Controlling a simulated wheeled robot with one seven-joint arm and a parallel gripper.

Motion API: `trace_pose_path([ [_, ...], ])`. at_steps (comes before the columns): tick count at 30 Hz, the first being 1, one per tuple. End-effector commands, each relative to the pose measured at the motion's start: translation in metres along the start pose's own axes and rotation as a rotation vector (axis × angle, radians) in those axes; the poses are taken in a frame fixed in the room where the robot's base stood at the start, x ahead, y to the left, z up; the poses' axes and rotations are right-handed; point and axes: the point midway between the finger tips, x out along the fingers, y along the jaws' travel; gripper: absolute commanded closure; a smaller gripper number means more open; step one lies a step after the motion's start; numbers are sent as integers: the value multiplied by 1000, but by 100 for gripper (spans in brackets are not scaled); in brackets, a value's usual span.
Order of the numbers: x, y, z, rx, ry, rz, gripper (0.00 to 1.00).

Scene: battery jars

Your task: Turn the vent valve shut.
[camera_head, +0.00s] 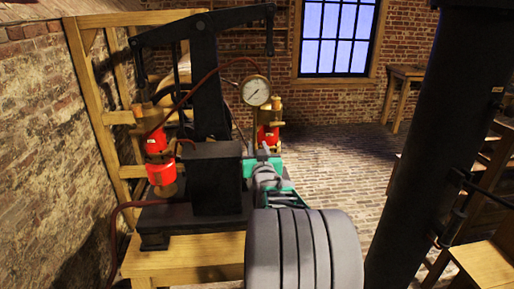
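A dark iron pump (215,180) with a long beam stands on a wooden bench. It bears a round white pressure gauge (256,91). A brass fitting with red parts (160,170) is on its left side, and a second brass and red fitting (268,135) is behind, below the gauge. I cannot tell which part is the vent valve. My gripper (262,159), grey with teal parts, is at the right side of the dark block, in front of the rear fitting. Its fingertips are small and partly hidden. I cannot tell whether it touches anything or is open.
The bench (190,252) has a wooden frame (97,110) behind it at the left. Reddish hoses (115,215) run around the pump. A dark column stands at the right, with wooden furniture (485,264) beyond. Brick floor (335,165) is clear in the middle.

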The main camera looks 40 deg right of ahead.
Motion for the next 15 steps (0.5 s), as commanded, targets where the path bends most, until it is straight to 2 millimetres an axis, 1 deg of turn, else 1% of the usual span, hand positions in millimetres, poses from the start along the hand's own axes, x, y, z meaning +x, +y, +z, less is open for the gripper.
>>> trace_pose_path([
  [2,0,0,0,0,0,0,68],
  [13,0,0,0,0,0,0,98],
  [14,0,0,0,0,0,0,100],
  [15,0,0,0,0,0,0,100],
])
